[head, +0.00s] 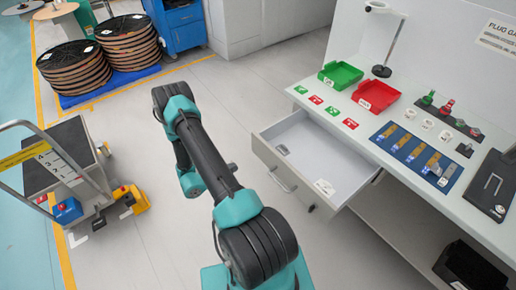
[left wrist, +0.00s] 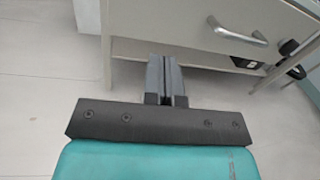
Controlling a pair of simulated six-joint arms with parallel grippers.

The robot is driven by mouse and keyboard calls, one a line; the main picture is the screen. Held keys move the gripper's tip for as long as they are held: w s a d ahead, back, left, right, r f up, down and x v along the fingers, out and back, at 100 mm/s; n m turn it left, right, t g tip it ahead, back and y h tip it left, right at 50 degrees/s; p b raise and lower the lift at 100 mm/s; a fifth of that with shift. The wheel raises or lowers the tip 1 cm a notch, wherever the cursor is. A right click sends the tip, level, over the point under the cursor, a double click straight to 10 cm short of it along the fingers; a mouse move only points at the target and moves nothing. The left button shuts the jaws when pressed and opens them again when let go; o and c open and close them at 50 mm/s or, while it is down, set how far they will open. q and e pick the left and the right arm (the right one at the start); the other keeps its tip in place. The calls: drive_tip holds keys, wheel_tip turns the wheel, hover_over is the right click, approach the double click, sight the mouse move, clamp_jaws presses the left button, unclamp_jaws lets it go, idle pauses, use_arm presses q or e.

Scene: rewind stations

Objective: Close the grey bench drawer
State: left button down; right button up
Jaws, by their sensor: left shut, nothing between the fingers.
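The grey bench drawer (head: 318,150) stands pulled out from the bench in the head view, its inside showing. Its front carries a bar handle (head: 283,182). In the left wrist view the drawer front (left wrist: 200,18) and the handle (left wrist: 240,32) are at the top, beyond the fingers. My left gripper (left wrist: 166,62) is shut and empty, its fingertips pointing toward the drawer front. In the head view my left arm largely hides it; a small grey tip (head: 232,167) shows left of the drawer front, apart from it. My right gripper is in neither view.
The bench top (head: 300,90) holds a green tray (head: 341,75), a red tray (head: 376,95) and a blue board (head: 415,157) with tools. A trolley (head: 70,165) stands at left. Cable reels (head: 75,68) sit behind. The floor between trolley and drawer is clear apart from my arm.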

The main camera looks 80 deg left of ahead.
sight(254, 146)
use_arm(q)
drive_tip(key=s+a+g+y, duration=0.1)
drive_tip(key=s+a+y, duration=0.1)
drive_tip(key=s+a, duration=0.1)
drive_tip(key=shift+s+n+y, duration=0.2)
drive_tip(key=shift+n+y, duration=0.1)
drive_tip(key=x, duration=1.4)
drive_tip(key=shift+w, duration=0.1)
drive_tip(key=shift+w, duration=0.1)
